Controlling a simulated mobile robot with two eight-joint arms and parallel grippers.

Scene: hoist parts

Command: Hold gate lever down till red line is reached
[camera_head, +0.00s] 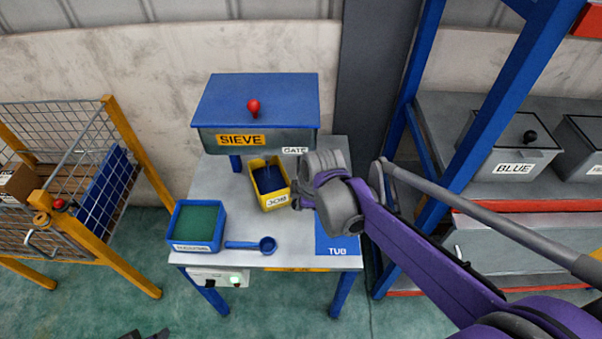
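The blue and grey sieve box (256,100) stands on the grey bench, with a red knob (253,107) on top and a yellow SIEVE label. A GATE label (295,151) is at its lower right; I cannot make out the lever, which may be hidden by my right arm. The yellow JOB tub (276,203) stands below the sieve with dark blue inside. No red line can be made out. My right gripper (298,195) is at the tub's right side, partly hidden by its wrist; its opening is unclear. A dark piece at the bottom edge is possibly my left gripper (146,335).
A blue bin (196,226) with green contents and a blue scoop (254,244) lie at the bench's front. A blue TUB mat (336,240) is at front right. A wire cage (62,165) stands left; a shelf with a BLUE bin (510,158) stands right.

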